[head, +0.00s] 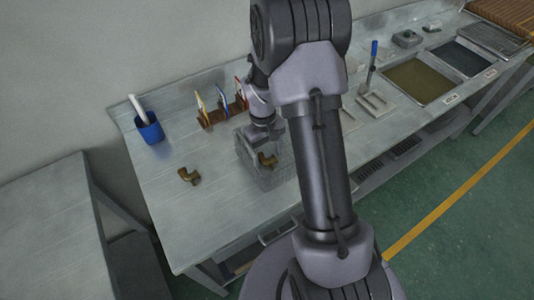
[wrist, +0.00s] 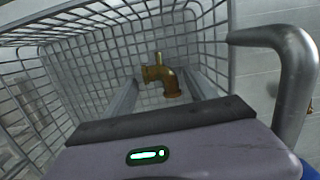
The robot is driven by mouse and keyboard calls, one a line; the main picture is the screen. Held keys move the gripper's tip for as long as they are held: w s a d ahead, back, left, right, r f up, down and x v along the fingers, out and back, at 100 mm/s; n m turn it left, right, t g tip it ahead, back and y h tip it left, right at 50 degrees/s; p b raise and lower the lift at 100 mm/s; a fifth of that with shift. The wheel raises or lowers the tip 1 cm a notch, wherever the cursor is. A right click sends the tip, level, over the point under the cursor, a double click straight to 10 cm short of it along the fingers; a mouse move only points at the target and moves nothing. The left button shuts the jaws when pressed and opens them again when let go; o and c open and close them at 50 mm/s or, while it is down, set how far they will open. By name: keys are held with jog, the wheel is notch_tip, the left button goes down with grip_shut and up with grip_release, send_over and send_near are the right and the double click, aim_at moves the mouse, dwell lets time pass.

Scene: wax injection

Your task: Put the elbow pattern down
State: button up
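A brown-gold elbow pattern (wrist: 165,78) lies in a grey wire basket, between and just beyond my finger ends in the wrist view. It also shows in the head view (head: 267,160), right below my gripper (head: 264,146). The wire basket (head: 248,160) stands on the bench. In the wrist view, the two grey fingers of my gripper (wrist: 162,88) are spread, with small gaps on either side of the elbow. A second elbow pattern (head: 189,176) lies on the bench, left of the basket. My arm hides part of the bench to the right.
A blue cup (head: 150,130) holding a white stick stands at the back left. A brown rack (head: 220,117) with several coloured tools is behind the basket. The front-left bench top is clear.

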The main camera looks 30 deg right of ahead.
jog(key=a+r+m+t+p, duration=0.1)
jog(key=a+r+p, duration=0.1)
jog(key=r, duration=0.9)
jog(key=a+r+t+p, duration=0.1)
jog(key=a+r+p, duration=0.2)
jog(key=r, duration=0.8)
jog(key=s+a+r+m+t+y, duration=0.1)
jog(key=s+a+r+m+t, duration=0.1)
jog(key=s+a+r, duration=0.3)
jog(key=s+a+r+m+t+y, duration=0.1)
jog(key=s+a+r, duration=0.4)
jog(key=s, duration=0.7)
jog(key=shift+a+r+m+t, duration=0.2)
jog(key=shift+m+t, duration=0.4)
jog(key=shift+t, duration=0.5)
